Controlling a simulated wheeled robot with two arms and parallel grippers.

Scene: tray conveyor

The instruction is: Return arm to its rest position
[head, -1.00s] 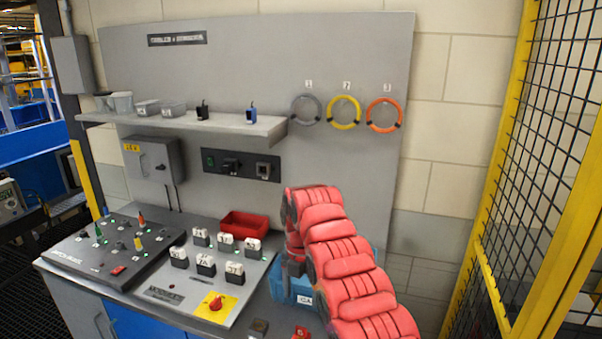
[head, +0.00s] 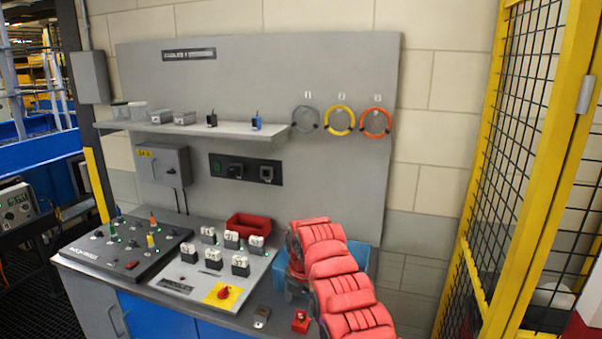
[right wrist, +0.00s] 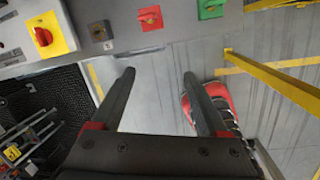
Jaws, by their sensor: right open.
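My right arm (head: 340,280), in red segmented covers, rises from the lower edge of the head view, in front of a blue bin on the bench. Its gripper is hidden in that view. In the right wrist view my right gripper (right wrist: 160,103) has its two dark fingers wide apart, with nothing between them but grey floor. The bench's front edge with its switches lies beyond the fingertips. My left gripper is in neither view.
The grey bench (head: 160,308) carries a black switch panel (head: 125,248), several white-capped blocks, a red tray (head: 249,226) and a red rotary switch (head: 223,292). The blue bin (head: 358,258) stands behind my arm. A yellow-framed mesh fence (head: 505,150) bounds the right side.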

